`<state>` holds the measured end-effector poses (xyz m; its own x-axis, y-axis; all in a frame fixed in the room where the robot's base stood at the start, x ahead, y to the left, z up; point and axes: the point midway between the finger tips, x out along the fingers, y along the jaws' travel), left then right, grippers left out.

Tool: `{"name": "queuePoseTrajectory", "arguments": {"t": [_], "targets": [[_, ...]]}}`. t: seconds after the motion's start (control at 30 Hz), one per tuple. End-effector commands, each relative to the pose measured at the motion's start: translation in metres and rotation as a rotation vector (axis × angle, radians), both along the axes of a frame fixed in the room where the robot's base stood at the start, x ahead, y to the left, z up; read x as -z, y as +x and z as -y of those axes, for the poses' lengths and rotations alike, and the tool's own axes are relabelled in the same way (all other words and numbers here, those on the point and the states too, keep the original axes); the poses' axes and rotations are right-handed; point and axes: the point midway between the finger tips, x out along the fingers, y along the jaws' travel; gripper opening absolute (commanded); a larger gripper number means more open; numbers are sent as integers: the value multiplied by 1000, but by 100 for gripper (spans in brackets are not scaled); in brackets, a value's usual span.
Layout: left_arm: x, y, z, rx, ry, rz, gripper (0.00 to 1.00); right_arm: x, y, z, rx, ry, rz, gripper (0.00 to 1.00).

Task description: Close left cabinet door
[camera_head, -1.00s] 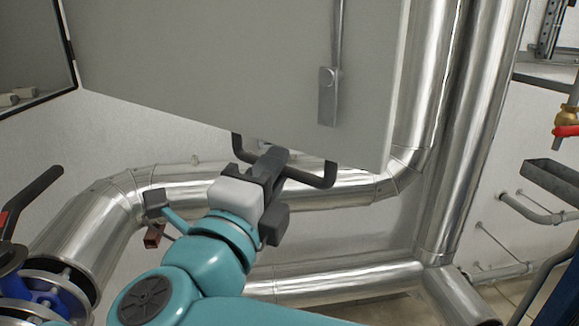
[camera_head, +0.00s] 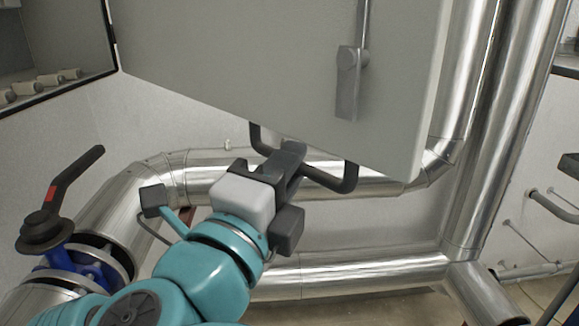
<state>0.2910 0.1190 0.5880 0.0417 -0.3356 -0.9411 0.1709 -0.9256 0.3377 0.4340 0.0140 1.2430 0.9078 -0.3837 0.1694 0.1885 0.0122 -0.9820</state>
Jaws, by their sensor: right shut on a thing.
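The grey cabinet door (camera_head: 240,70) fills the upper middle of the head view. It stands open, with its hinged edge at the left beside the dark cabinet opening (camera_head: 50,55). A grey lever latch (camera_head: 348,85) is on the door's face near its right side. A dark U-shaped handle (camera_head: 342,182) shows below the door's lower edge. My right gripper (camera_head: 288,160) is shut on the middle of this handle, and its fingers hide part of the bar. My left gripper is out of view.
Shiny insulated pipes (camera_head: 470,90) run behind and right of the door, and another pipe (camera_head: 350,275) runs low across. A blue valve with a dark lever (camera_head: 75,180) stands at the left, close to my right arm. Small pale parts (camera_head: 50,80) sit inside the cabinet.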

Motion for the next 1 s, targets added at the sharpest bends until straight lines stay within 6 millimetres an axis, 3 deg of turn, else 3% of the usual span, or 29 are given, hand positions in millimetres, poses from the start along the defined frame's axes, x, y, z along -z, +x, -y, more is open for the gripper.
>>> {"name": "queuePoseTrajectory", "arguments": {"t": [0.17,0.2,1.0], "targets": [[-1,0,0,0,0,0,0,-6,-1,-2,-13,5,16,0],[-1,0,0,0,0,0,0,-6,-2,-2,-13,5,16,26],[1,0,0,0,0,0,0,-1,1,-2,-2,-2,8,26]]}}
